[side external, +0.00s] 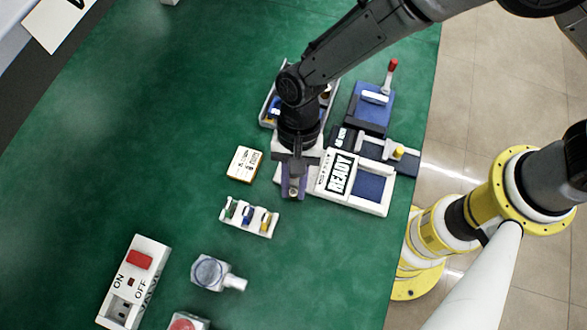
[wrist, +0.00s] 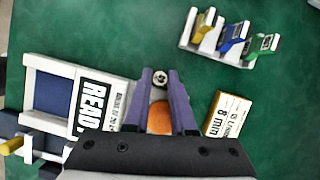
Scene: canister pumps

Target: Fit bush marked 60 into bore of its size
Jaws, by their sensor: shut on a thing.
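My gripper (wrist: 162,82) points down with its two purple fingers shut on a small round grey piece (wrist: 160,77) with a dark centre, probably a bush; no 60 can be read on it. In the side view my gripper (side external: 293,190) hangs left of the white READY station (side external: 377,206). An orange round surface (wrist: 160,118) shows between the fingers in the wrist view, partly hidden by them. I cannot make out a bore, and I cannot tell whether the held piece touches anything below.
A white rack (side external: 232,225) holds green, blue and yellow pieces. A card marked 8 mm (wrist: 228,114) lies nearby. A tray (side external: 267,96) stands behind my arm, beside a blue, red-handled fixture (side external: 372,113). A switch box (side external: 130,290) and grey canister (side external: 208,272) stand front left. Green mat at left is clear.

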